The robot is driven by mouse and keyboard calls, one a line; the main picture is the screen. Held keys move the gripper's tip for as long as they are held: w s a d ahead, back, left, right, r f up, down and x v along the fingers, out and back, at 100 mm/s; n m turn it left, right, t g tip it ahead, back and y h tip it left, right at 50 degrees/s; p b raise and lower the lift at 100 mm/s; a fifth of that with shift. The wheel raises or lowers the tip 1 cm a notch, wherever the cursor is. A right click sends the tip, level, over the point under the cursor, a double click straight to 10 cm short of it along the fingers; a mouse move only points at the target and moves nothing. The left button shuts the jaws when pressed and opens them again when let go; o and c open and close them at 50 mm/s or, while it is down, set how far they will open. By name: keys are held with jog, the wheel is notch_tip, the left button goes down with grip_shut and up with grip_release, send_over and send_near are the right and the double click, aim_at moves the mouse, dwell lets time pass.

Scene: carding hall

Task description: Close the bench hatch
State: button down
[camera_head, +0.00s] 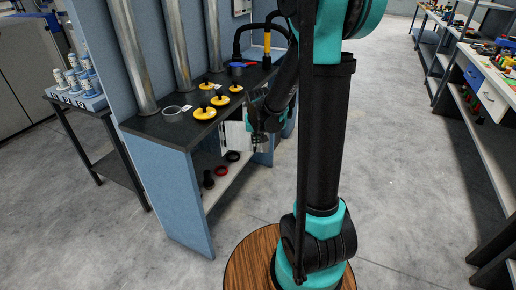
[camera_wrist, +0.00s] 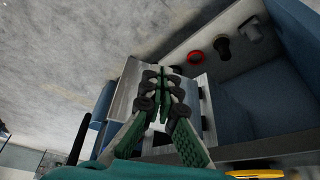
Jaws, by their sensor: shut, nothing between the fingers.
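The bench (camera_head: 165,132) has a dark top, blue side panels and an open front with a lower shelf. A pale panel, which looks like the hatch (camera_head: 236,136), hangs below the front edge of the top and seems to stand open. In the wrist view the pale hatch panel (camera_wrist: 125,96) lies behind and beside my fingers. My gripper (camera_head: 260,145) is in front of the bench, close to the hatch; it also shows in the wrist view (camera_wrist: 162,76). Its fingers are together and hold nothing. I cannot tell whether they touch the panel.
A red ring (camera_head: 221,171) and dark parts lie on the lower shelf. A side table with cups (camera_head: 75,82) stands left.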

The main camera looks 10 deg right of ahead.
jog(key=w+f, duration=0.7)
jog(key=f, duration=0.2)
jog(key=shift+w+d, duration=0.3)
jog(key=shift+d, duration=0.05)
jog(key=shift+d, duration=0.1)
dwell(0.3)
jog(key=w+d+n+g+y, duration=0.1)
jog(key=w+n+y, duration=0.3)
jog(key=w+n, duration=0.9)
jog(key=shift+w+d+g, duration=0.15)
jog(key=shift+w+g, duration=0.45)
jog(key=shift+w, duration=2.95)
